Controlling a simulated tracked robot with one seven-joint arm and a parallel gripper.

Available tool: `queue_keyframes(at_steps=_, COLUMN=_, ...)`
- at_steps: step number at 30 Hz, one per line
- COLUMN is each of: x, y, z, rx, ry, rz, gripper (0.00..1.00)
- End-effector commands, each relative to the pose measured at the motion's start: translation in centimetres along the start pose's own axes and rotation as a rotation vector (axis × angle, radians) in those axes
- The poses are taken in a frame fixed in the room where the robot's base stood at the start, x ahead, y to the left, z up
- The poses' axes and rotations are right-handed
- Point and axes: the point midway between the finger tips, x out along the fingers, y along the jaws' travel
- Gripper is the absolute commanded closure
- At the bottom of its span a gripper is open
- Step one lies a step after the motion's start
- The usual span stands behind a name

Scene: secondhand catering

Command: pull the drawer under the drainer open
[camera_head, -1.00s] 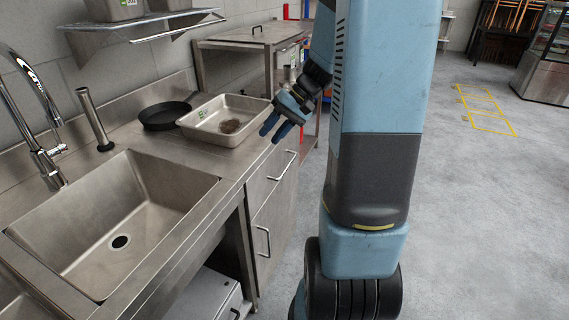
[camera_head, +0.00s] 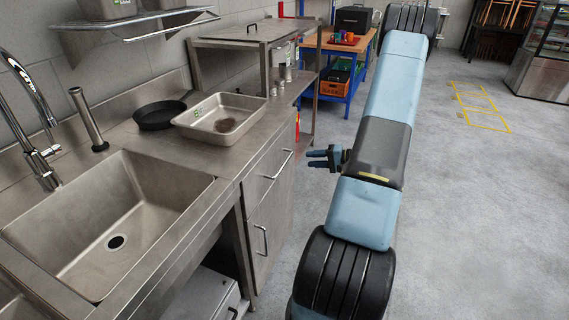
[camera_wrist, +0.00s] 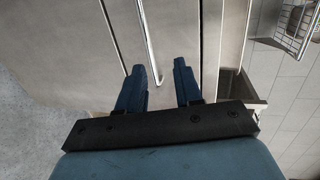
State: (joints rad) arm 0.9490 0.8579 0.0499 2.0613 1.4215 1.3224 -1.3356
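The drawer front (camera_head: 265,174) is below the steel drainer top (camera_head: 196,146), right of the sink, and looks shut. Its bar handle (camera_head: 278,165) runs along the upper part of the front. My gripper (camera_head: 312,159) is just right of this handle in the head view, pointing at the cabinet. In the wrist view my gripper (camera_wrist: 159,67) is open, its two blue fingers apart. The handle (camera_wrist: 148,40) shows as a thin bar between the finger lines, its near end close to the left fingertip. I cannot tell the exact gap to it. Nothing is held.
A steel tray (camera_head: 243,107) and a black pan (camera_head: 159,116) stand on the top, left of them the sink (camera_head: 110,215). A lower door has its own handle (camera_head: 262,241). A blue-framed workbench (camera_head: 352,78) stands behind. The floor (camera_head: 470,215) to the right is clear.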

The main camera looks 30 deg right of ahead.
Motion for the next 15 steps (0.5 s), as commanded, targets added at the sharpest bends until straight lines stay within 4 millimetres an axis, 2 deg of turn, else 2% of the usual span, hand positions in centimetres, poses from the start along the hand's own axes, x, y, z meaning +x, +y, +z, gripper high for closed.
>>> queue_keyframes(at_steps=1, x=-0.4, y=1.1, z=-0.4, rx=0.009, ry=0.026, rz=-0.013, gripper=0.65)
queue_keyframes(at_steps=3, x=-0.8, y=2.0, z=-0.9, rx=0.011, ry=0.052, rz=-0.024, gripper=0.65)
queue_keyframes(at_steps=8, x=-0.9, y=2.9, z=-1.3, rx=0.013, ry=0.078, rz=-0.035, gripper=0.65)
queue_keyframes(at_steps=11, x=-0.2, y=2.9, z=-1.4, rx=0.013, ry=0.080, rz=-0.037, gripper=0.65)
queue_keyframes(at_steps=15, x=1.8, y=2.9, z=-1.5, rx=0.014, ry=0.077, rz=-0.035, gripper=0.65)
